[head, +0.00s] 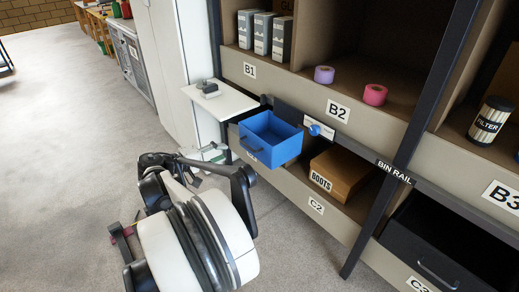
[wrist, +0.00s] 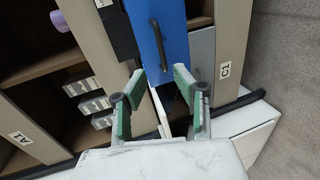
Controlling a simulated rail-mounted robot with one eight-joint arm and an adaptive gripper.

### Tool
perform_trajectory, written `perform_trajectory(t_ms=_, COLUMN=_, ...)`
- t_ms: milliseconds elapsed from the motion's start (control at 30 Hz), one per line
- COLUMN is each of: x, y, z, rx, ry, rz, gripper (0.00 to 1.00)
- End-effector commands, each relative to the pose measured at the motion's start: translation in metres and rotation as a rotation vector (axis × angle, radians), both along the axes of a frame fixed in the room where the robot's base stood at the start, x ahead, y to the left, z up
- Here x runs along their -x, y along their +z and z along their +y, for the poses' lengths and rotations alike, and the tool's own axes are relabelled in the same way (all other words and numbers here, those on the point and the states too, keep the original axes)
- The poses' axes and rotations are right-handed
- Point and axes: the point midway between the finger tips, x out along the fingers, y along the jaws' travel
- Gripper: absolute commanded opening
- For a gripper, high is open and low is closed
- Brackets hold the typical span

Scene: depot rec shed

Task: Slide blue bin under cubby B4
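The blue bin (head: 270,146) sits at the bin rail (head: 393,173) below the B1 and B2 labels, its dark-handled front facing out. It looks empty. In the wrist view the blue bin (wrist: 172,15) and its dark handle (wrist: 158,44) are just ahead of my gripper (wrist: 160,78), whose green-padded fingers are spread with nothing between them. In the head view my gripper (head: 208,160) is low and left of the bin, partly hidden by my arm. Cubby B4 is not in view; B3 (head: 503,195) is the farthest label at the right edge.
A white shelf (head: 220,100) with a small grey object juts out left of the bin. A blue knob (head: 315,130) is right of it. A BOOTS box (head: 340,172) sits below, and a black bin (head: 450,245) fills C3. A dark upright (head: 400,155) crosses the shelving. The left floor is clear.

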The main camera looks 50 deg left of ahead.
Motion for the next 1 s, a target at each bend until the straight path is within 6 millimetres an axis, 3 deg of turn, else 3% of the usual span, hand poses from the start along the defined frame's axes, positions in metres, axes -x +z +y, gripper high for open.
perform_trajectory(t_ms=100, x=0.015, y=-0.006, z=0.004, rx=0.039, ry=0.013, rz=-0.045, gripper=0.28)
perform_trajectory(t_ms=267, x=0.008, y=-0.009, z=0.004, rx=0.047, ry=0.014, rz=-0.053, gripper=0.28)
perform_trajectory(t_ms=800, x=-0.085, y=-0.03, z=0.006, rx=0.045, ry=0.013, rz=-0.051, gripper=0.28)
perform_trajectory(t_ms=1000, x=-0.108, y=-0.034, z=0.007, rx=0.045, ry=0.015, rz=-0.051, gripper=0.28)
